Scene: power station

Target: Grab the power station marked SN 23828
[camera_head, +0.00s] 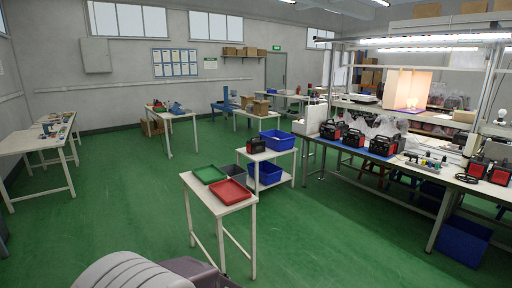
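Several black power stations with red parts are in the head view. One power station (256,146) stands on the top shelf of a small white cart (272,157) near the middle. A row of others, including a left one (330,130), a middle one (353,137) and a right one (381,146), stands on a blue mat on the long right bench (345,149). Two more, one (477,168) beside another (500,174), are farther right on that bench. Any serial marking is too small to read. Neither gripper is in view.
A narrow white table (239,207) with a green tray (209,174) and a red tray (230,191) stands in front of the cart. Blue bins sit on the cart, and a blue bin (462,241) is under the bench. Green floor (340,235) is open between table and bench.

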